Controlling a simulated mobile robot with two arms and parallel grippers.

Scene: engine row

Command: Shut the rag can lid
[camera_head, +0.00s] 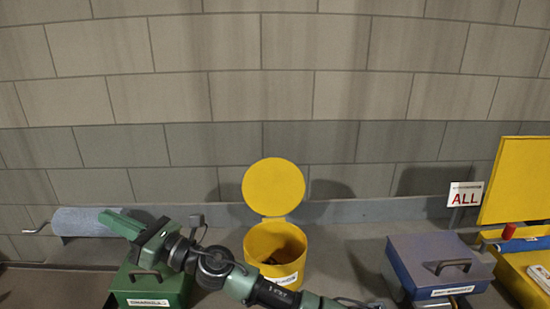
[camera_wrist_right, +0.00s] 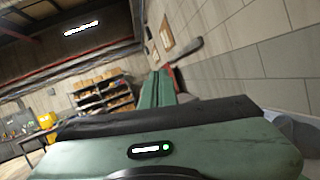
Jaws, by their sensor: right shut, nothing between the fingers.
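The yellow rag can (camera_head: 290,272) stands on the bench in the middle of the head view. Its round yellow lid (camera_head: 273,187) is open, standing upright at the can's back rim, and dark contents show inside. My right gripper (camera_head: 112,220) is left of the can, apart from it, and points left above a green box. Its green fingers (camera_wrist_right: 156,88) are shut with nothing between them in the right wrist view. My right arm crosses in front of the can's lower left side. My left gripper is in neither view.
A green lidded box (camera_head: 170,288) stands below the gripper, and a blue-grey roll (camera_head: 85,222) with a crank lies at left. Right of the can are a blue lidded box (camera_head: 430,262) and an open yellow case (camera_head: 510,180). A block wall (camera_head: 330,90) closes the back.

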